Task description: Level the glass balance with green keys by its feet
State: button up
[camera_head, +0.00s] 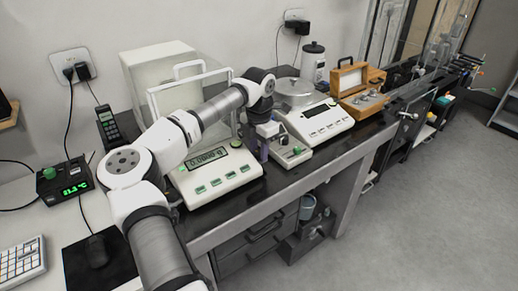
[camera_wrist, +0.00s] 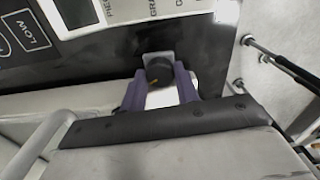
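The glass balance with green keys (camera_head: 215,178) stands on the dark bench in the head view, its lit display facing front. Its clear draft shield (camera_head: 190,85) rises behind and is partly hidden by my arm. My gripper (camera_head: 264,152) points down just right of the balance's front. In the wrist view my gripper's purple fingers (camera_wrist: 160,88) are apart, on either side of a round black knob (camera_wrist: 159,69) with a yellow mark. I cannot tell whether they touch it, or to which instrument it belongs. The balance's feet and level bubble cannot be made out in the head view.
A small device with a green knob (camera_head: 291,152) stands close right of my gripper. Beyond it are a white scale (camera_head: 318,122) and an open wooden box (camera_head: 360,85). A green-lit readout (camera_head: 66,182) is at left. The floor in front is clear.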

aim_at(259, 152)
jog(key=o, duration=0.4)
notch_tip(259, 152, up, 14)
jog(key=shift+f+b, duration=0.1)
jog(key=shift+b, duration=0.6)
jog(key=shift+d, duration=0.1)
